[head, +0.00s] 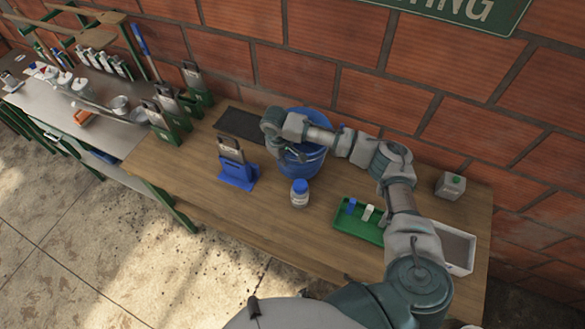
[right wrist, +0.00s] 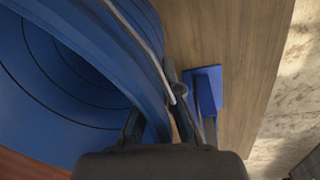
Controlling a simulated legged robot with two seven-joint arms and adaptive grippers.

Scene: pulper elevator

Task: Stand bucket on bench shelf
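The blue bucket (head: 303,162) stands on the wooden bench (head: 215,240) near the brick wall, partly hidden by my right arm. My right gripper (head: 272,135) is at the bucket's left rim. In the right wrist view the bucket (right wrist: 60,80) fills the left side, with its open inside showing. The fingers of the right gripper (right wrist: 158,120) straddle the bucket's rim and wall, close together on it, beside a thin wire handle (right wrist: 135,35). My left gripper is not in view.
A dark flat mat (head: 240,124) lies left of the bucket. A blue holder (head: 238,175) and a white jar with blue lid (head: 300,193) stand in front. A green tray (head: 358,222), a white-rimmed box (head: 456,248) and a grey box (head: 450,186) are right. Green holders (head: 168,122) stand left.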

